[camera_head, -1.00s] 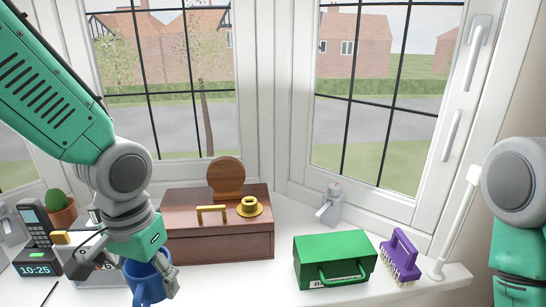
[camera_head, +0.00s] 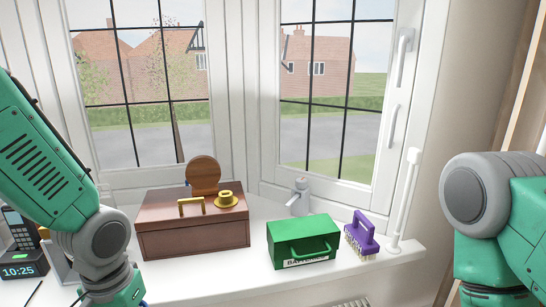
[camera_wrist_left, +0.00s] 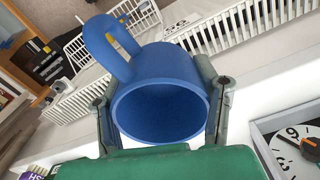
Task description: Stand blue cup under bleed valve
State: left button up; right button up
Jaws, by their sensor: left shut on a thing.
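My left gripper (camera_wrist_left: 163,112) is shut on the blue cup (camera_wrist_left: 165,62), with one finger on each side of it in the left wrist view. The cup's open mouth faces that camera and its handle points to the upper left. My right gripper is out of view.
A brown wooden box (camera_head: 193,240) and a green box (camera_head: 303,247) stand on the sill, with a purple brush (camera_head: 361,235) to the right. A clock (camera_head: 22,266) stands at far left. White radiators (camera_wrist_left: 72,98) lie below.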

pick_arm(q)
notch_tip(320, 180, down, 8)
jog(key=b, duration=0.2)
jog(key=shift+s+d+n, duration=0.15)
jog(key=shift+n, duration=0.25)
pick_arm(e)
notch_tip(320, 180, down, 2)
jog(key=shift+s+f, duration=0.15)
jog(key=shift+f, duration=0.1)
pick_arm(q)
jog(key=shift+s+r, duration=0.1)
jog(key=shift+r, duration=0.05)
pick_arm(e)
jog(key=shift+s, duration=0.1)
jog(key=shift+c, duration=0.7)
